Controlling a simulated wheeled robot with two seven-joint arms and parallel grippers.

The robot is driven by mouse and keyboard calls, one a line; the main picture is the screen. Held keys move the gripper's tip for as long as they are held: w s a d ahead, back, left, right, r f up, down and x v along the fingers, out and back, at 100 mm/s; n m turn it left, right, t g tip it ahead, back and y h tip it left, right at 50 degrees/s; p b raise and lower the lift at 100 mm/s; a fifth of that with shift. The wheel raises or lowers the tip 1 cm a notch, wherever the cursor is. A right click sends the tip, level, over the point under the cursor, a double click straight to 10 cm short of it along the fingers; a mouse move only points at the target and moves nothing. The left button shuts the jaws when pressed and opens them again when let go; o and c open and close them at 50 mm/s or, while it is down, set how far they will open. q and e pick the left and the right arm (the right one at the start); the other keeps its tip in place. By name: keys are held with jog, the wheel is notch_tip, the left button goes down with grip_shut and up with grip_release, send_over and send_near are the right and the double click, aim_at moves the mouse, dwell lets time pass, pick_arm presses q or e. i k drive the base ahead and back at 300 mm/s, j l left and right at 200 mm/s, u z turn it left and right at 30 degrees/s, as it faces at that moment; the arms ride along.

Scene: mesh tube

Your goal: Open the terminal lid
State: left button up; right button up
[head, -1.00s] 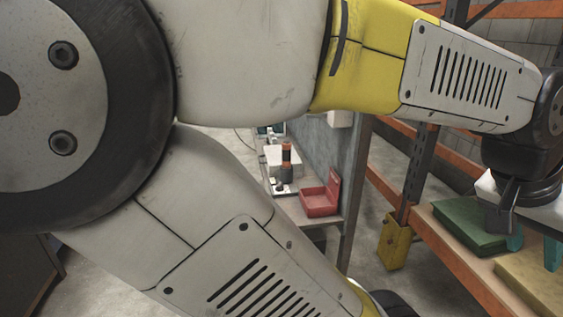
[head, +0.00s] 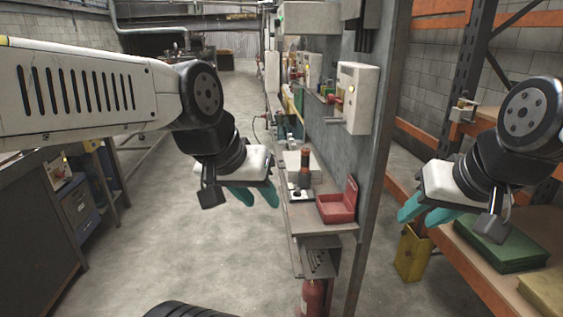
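I cannot tell for sure which thing is the terminal. A red box (head: 337,208) with its lid raised stands on a grey shelf. Behind it is a white box with a dark and orange cylinder (head: 305,168). A white box (head: 357,97) with a red knob is fixed to the grey wall panel above. My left gripper (head: 260,203), with teal fingers apart, hangs empty left of the shelf. My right gripper (head: 417,219), teal fingers apart, is empty to the right of the wall panel. Neither gripper touches anything.
The grey wall panel (head: 375,160) stands between my two grippers. An orange-edged rack on the right holds a green case (head: 500,240) and a yellow one (head: 545,290). A yellow container (head: 412,255) and a red extinguisher (head: 313,299) stand low. Floor on the left is open.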

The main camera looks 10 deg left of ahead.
aim_at(291, 160)
jog(key=i+j, duration=0.1)
jog(key=j, duration=0.25)
jog(key=i+j, duration=0.1)
jog(key=j, duration=0.2)
jog(key=i+j+u, duration=0.1)
jog(key=j, duration=0.25)
jog(key=i+z, duration=0.1)
jog(key=z, duration=0.6)
jog(key=i+j+z, duration=0.15)
jog(key=j+z, duration=0.15)
jog(key=i+j+z, duration=0.1)
jog(key=j+z, duration=0.2)
jog(key=j, duration=0.15)
jog(key=j+z, duration=0.3)
jog(key=j, duration=0.15)
jog(key=j+z, duration=0.3)
jog(key=j, duration=2.8)
jog(key=i, duration=0.05)
